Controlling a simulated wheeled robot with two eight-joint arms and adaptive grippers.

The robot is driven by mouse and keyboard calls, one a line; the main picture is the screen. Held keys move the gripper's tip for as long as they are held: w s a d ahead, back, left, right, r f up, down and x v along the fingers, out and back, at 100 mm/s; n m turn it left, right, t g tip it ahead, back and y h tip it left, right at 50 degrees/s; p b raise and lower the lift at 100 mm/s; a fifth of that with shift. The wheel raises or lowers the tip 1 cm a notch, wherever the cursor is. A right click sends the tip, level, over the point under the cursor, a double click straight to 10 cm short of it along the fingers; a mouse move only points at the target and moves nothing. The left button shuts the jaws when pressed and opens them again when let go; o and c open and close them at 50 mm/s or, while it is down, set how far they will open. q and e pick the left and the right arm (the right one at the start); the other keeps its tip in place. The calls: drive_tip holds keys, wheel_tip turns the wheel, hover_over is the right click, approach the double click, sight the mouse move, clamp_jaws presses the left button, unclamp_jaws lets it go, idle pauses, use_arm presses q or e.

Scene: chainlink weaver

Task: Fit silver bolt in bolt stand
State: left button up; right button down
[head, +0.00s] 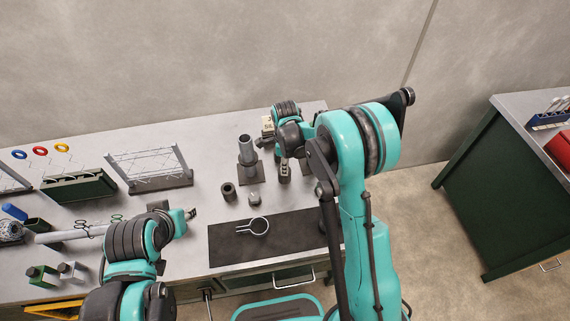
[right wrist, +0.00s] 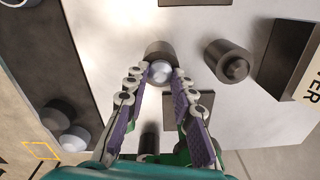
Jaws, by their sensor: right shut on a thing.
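My right gripper (right wrist: 158,82) is shut on the silver bolt (right wrist: 160,71), whose rounded pale end shows between the fingertips in the right wrist view. A dark cylinder (right wrist: 158,48) shows right at the bolt; I cannot tell whether it is the bolt stand or whether the bolt sits in it. In the head view the right gripper (head: 284,170) points down at the worktable, to the right of a tall grey post (head: 246,150) on a square base. My left gripper (head: 190,213) is over the left half of the table; its finger opening is unclear.
A dark mat (head: 225,245) with a ring-shaped tool (head: 253,227) lies at the front. A dark cup (head: 229,191) and a small grey piece (head: 254,199) stand behind it. Another dark cylinder (right wrist: 232,63) is near the right gripper. A wire rack (head: 150,167) stands left.

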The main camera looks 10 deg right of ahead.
drive_tip(key=c, duration=1.2)
unclamp_jaws()
wheel_tip(320, 180, up, 12)
drive_tip(key=s+d+r+n+t+b, duration=0.2)
drive_tip(key=s+n+b, duration=0.1)
drive_tip(key=s+n, duration=0.25)
drive_tip(key=s+d+r+n+t+b, duration=0.1)
drive_tip(key=s+d+n+t+b, duration=0.15)
drive_tip(key=s+n, duration=0.35)
drive_tip(key=s+d+f+n+t+b, duration=0.1)
drive_tip(key=s+f+n+b, duration=0.3)
drive_tip(key=s+n, duration=0.5)
drive_tip(key=shift+s+d+f+t, duration=0.2)
drive_tip(key=shift+s+f+t, duration=0.5)
drive_tip(key=shift+s+t, duration=0.25)
